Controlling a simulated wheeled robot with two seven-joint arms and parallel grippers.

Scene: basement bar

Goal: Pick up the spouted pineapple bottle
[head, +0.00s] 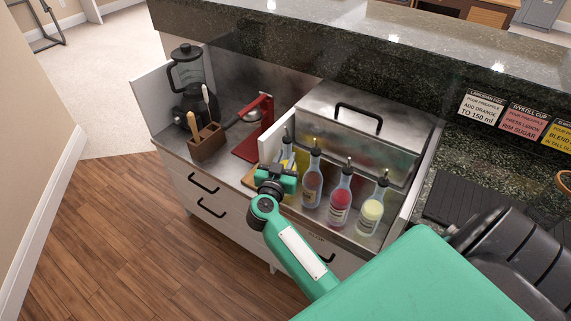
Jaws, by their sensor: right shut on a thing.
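Several spouted bottles stand in a row on the counter in front of a steel lidded box. The leftmost, with yellow contents, I take for the pineapple bottle (287,160); its lower part is hidden behind my right gripper. My right gripper (279,178) is at this bottle and shut on it. The bottle looks upright; I cannot tell whether its base touches the counter. My left gripper is not in view.
The steel box (350,130) stands close behind the bottles. To the left are a red juicer-like press (254,135), a wooden tool holder (207,145) and a black blender (188,85). Recipe cards (482,106) lean at the right, above a black mat (465,195).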

